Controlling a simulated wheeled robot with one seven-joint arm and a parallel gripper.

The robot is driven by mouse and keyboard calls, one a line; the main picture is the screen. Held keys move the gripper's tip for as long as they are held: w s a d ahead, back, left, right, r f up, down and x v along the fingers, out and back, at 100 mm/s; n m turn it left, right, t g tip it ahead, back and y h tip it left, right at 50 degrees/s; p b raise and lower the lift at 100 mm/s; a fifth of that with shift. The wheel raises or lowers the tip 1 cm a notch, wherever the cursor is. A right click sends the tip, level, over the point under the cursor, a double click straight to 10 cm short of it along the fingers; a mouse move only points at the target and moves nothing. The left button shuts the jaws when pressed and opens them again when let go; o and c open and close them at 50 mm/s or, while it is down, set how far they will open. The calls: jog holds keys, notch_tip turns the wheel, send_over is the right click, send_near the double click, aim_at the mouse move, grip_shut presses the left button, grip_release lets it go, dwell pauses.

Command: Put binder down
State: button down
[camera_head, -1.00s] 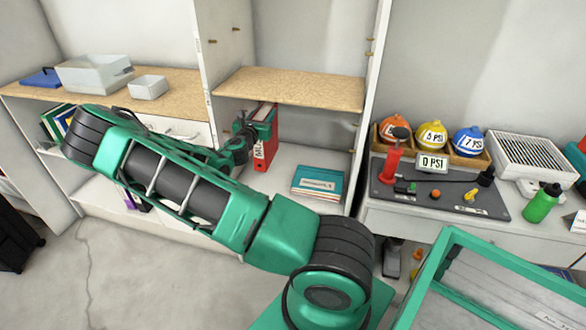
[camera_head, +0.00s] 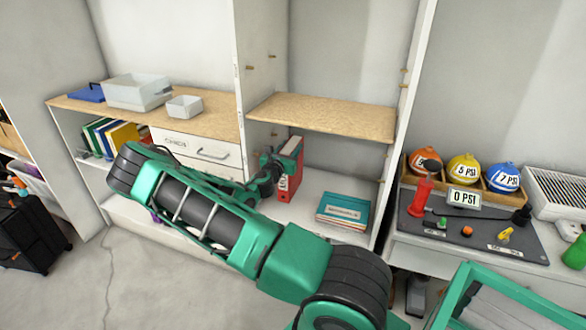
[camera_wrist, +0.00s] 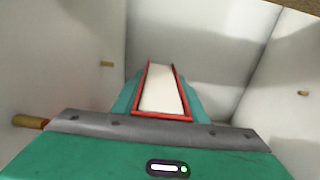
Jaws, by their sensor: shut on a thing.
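A red binder (camera_head: 290,170) stands upright on the white lower shelf (camera_head: 300,208) in the cabinet, near its left wall. My gripper (camera_head: 268,173) is at the left of the binder and is shut on it. In the wrist view the binder (camera_wrist: 161,90) shows its white page edges in a red frame, between the green fingers. My gripper (camera_wrist: 161,100) covers the lower part of that view. Whether the binder's underside bears fully on the shelf cannot be told.
Teal books (camera_head: 343,208) lie flat on the same shelf to the right, with free room between. A wooden shelf board (camera_head: 325,115) is above the binder. A workbench (camera_head: 470,235) with coloured spheres stands at the right.

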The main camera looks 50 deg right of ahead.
jog(key=shift+f, duration=2.55)
jog(key=c, duration=1.1)
grip_release()
jog(key=shift+f, duration=0.15)
jog(key=v, duration=1.2)
